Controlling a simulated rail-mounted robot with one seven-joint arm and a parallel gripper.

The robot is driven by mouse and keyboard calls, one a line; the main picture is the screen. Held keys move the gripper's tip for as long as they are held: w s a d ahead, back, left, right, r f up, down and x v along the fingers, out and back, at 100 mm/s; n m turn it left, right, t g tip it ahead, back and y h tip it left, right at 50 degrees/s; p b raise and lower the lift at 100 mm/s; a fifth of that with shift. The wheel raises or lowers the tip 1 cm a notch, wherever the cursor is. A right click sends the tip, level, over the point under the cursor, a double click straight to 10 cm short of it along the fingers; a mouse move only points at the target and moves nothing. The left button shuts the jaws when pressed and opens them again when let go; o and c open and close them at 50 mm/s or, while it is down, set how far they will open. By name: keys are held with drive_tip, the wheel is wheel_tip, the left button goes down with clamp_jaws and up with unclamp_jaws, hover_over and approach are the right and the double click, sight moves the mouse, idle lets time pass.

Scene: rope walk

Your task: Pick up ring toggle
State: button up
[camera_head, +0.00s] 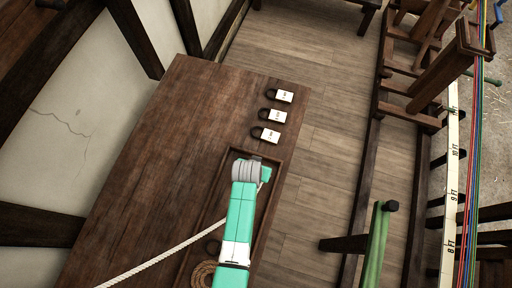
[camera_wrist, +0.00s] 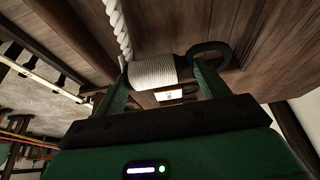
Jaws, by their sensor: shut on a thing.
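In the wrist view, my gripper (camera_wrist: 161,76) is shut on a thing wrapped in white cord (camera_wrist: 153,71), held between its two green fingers. A dark ring (camera_wrist: 210,53) shows at its right end, and a thick white rope (camera_wrist: 118,28) runs from its left end; this looks like the ring toggle. In the head view, my green arm reaches over a long wooden tray (camera_head: 285,180), and the arm hides the fingertips and what they hold. I cannot tell how far the held thing is above the surface.
Several dark loops with white tags, such as the nearest tagged loop (camera_head: 266,134), lie in a row on the wooden table (camera_head: 160,140). Wooden frames with coloured cords (camera_head: 476,130) stand right.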

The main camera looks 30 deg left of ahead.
drive_tip(key=s+d, duration=0.1)
drive_tip(key=s, duration=0.4)
drive_tip(key=s+d+r, duration=0.1)
drive_tip(key=s, duration=0.4)
drive_tip(key=s+d, duration=0.1)
drive_tip(key=s, duration=0.4)
drive_tip(key=shift+s+d+r+p, duration=0.1)
drive_tip(key=shift+s+r+p, duration=0.25)
drive_tip(key=shift+s+r, duration=0.05)
drive_tip(key=shift+w, duration=0.1)
